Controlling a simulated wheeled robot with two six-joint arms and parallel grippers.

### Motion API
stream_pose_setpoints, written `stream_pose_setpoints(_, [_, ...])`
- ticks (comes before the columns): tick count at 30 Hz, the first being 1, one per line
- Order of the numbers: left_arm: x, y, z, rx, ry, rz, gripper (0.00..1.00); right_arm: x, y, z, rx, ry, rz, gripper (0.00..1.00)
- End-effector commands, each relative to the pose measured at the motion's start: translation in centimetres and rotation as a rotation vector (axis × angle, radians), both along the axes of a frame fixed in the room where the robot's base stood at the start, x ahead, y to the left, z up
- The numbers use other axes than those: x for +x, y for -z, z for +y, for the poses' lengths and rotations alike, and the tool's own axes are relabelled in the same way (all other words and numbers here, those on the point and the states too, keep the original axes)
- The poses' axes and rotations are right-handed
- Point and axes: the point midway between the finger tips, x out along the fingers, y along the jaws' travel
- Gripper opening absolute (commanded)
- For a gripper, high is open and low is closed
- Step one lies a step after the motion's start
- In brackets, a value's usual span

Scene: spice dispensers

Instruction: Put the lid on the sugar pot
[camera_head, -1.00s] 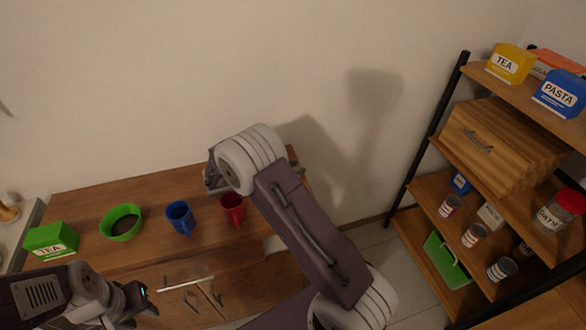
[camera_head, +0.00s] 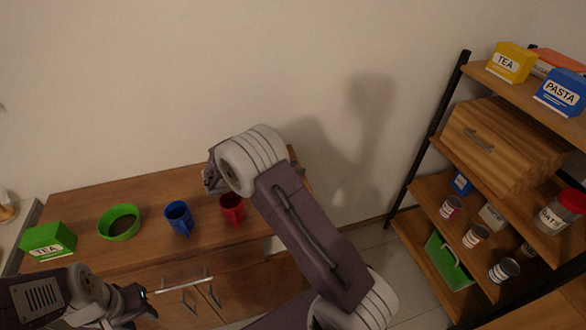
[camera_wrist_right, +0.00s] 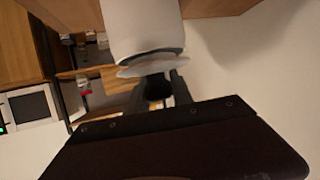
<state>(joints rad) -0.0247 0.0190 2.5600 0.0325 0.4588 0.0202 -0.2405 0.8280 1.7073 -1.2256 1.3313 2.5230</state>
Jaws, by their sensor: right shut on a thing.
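In the right wrist view, which looks upside down, the white sugar pot (camera_wrist_right: 143,28) stands on a wooden surface with its rim towards my gripper. The pale, thin lid (camera_wrist_right: 152,66) lies at the rim, slightly tilted against it; I cannot tell whether it touches all round. My right gripper (camera_wrist_right: 160,88) is shut on the lid by its dark knob. In the head view my right arm's wrist hides the pot and lid. My left gripper (camera_head: 143,302) is low at the left, in front of the cabinet; its jaw opening is unclear.
On the wooden cabinet (camera_head: 95,208) stand a green tea box (camera_head: 48,241), a green bowl (camera_head: 120,222), a blue mug (camera_head: 179,218) and a red mug (camera_head: 231,209) close beside my right wrist. A shelf rack with a wooden bread box (camera_head: 505,145) stands at the right.

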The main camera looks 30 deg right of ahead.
Motion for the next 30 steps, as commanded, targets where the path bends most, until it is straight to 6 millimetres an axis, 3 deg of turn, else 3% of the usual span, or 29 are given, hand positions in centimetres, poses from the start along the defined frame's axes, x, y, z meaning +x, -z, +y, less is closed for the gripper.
stream_pose_setpoints(25, [0.0, 1.2, 0.0, 0.000, 0.000, 0.000, 0.36, 0.0, 0.5, 0.0, 0.000, 0.000, 0.001, 0.00])
stream_pose_setpoints(26, [0.0, 1.2, 0.0, 0.000, 0.000, 0.000, 0.36, 0.0, 0.5, 0.0, 0.000, 0.000, 0.001, 0.33])
stream_pose_setpoints(27, [0.0, 1.2, 0.0, 0.000, 0.000, 0.000, 0.36, 0.0, 0.5, 0.0, 0.000, 0.000, 0.001, 0.44])
stream_pose_setpoints(28, [0.0, 1.2, 0.0, 0.000, 0.000, 0.000, 0.36, 0.0, 0.5, 0.0, 0.000, 0.000, 0.001, 0.52])
stream_pose_setpoints(30, [0.0, 1.2, 0.0, 0.000, 0.000, 0.000, 0.36, 0.0, 0.5, 0.0, 0.000, 0.000, 0.001, 0.53])
